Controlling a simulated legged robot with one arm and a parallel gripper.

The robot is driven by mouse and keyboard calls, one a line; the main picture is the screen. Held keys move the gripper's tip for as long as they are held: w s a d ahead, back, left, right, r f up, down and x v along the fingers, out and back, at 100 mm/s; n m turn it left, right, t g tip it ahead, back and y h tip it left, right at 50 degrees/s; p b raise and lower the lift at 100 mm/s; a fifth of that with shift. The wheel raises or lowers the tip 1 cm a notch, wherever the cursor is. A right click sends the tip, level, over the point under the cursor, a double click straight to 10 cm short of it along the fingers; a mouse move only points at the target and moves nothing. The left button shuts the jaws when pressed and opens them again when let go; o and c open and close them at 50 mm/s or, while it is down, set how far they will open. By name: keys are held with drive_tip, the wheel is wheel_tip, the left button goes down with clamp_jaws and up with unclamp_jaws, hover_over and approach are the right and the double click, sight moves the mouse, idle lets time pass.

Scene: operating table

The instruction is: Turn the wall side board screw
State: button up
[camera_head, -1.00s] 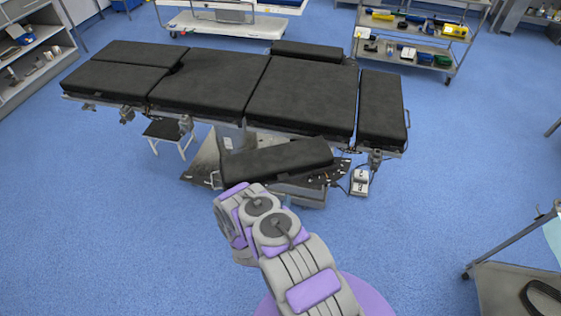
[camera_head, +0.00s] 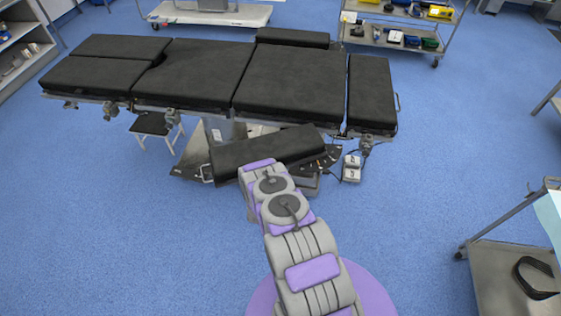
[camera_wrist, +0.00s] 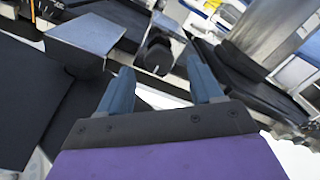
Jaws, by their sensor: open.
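The operating table (camera_head: 290,80) has black pads and a metal side rail with clamps. A separate black board (camera_head: 266,149) sits low at its near side, in front of the base. In the wrist view, a dark block with a round black knob (camera_wrist: 158,56) shows just beyond my gripper (camera_wrist: 160,68), between the two blue fingers as seen. It may be the screw, but I cannot tell for sure. My gripper is open and nothing shows gripped in it. In the head view my arm hides the gripper.
A grey pedal box (camera_head: 351,168) stands on the floor right of the black board. A metal cart (camera_head: 490,275) is at the lower right. A shelf trolley (camera_head: 400,42) with coloured items stands behind the table. The blue floor at left front is clear.

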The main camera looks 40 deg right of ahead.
drive_tip(key=shift+b+x, duration=0.35)
drive_tip(key=shift+x, duration=1.4)
drive_tip(key=shift+c, duration=0.4)
drive_tip(key=c, duration=1)
